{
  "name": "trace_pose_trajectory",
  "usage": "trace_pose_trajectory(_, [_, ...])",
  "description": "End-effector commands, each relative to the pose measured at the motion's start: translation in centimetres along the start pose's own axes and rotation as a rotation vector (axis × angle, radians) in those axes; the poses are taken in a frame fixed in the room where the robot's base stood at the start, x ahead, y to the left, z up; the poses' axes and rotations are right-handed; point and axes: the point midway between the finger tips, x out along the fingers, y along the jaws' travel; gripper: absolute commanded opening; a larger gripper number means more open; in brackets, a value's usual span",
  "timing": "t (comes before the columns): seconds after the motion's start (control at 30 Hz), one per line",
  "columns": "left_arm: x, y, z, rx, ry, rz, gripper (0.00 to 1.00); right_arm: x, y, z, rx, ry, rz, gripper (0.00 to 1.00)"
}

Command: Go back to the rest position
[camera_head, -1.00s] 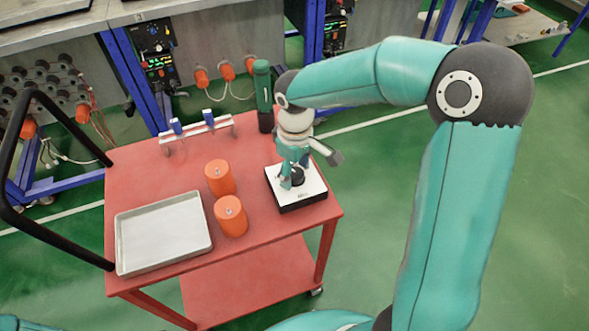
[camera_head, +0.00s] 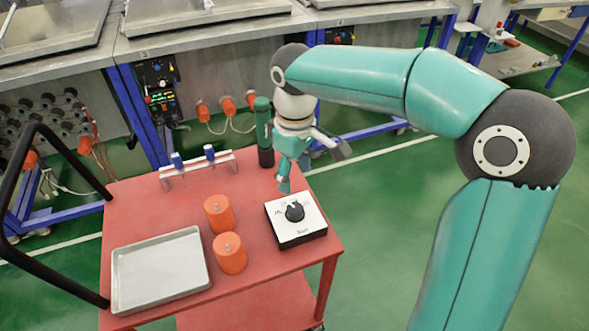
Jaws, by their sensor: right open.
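My right gripper (camera_head: 305,175) is above the red cart (camera_head: 180,212), near its far right side. Its fingers are spread and hold nothing. It hangs over the area behind a white box with a black knob (camera_head: 296,220), apart from it. My teal right arm comes in from the right and bends down to the gripper. My left gripper is outside the picture.
The cart also carries a metal tray (camera_head: 160,270), two orange cylinders (camera_head: 219,213) (camera_head: 229,253), a white rack with blue parts (camera_head: 198,168) and a dark green cylinder (camera_head: 264,132) close to my gripper. A black handle (camera_head: 15,170) stands at left. Workbenches line the back.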

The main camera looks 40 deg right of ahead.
Motion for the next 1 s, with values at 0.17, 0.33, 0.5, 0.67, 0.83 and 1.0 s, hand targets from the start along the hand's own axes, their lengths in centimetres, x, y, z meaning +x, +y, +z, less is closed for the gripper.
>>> trace_pose_trajectory(0.17, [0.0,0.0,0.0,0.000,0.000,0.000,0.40,-0.6,0.0,0.0,0.000,0.000,0.000,0.65])
trace_pose_trajectory(0.33, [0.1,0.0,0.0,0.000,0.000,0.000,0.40,-0.6,0.0,0.0,0.000,0.000,0.000,0.65])
trace_pose_trajectory(0.5, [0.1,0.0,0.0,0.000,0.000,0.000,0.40,-0.6,0.0,0.0,-0.001,0.000,0.000,0.65])
trace_pose_trajectory(0.67, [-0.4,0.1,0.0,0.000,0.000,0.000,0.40,-1.0,0.0,0.0,-0.001,0.000,0.000,0.65])
trace_pose_trajectory(0.83, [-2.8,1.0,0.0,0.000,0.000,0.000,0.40,-3.6,0.0,0.0,-0.001,0.000,0.000,0.65])
trace_pose_trajectory(1.0, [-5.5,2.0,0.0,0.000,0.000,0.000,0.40,-6.4,0.0,0.0,-0.001,0.000,0.000,0.65])
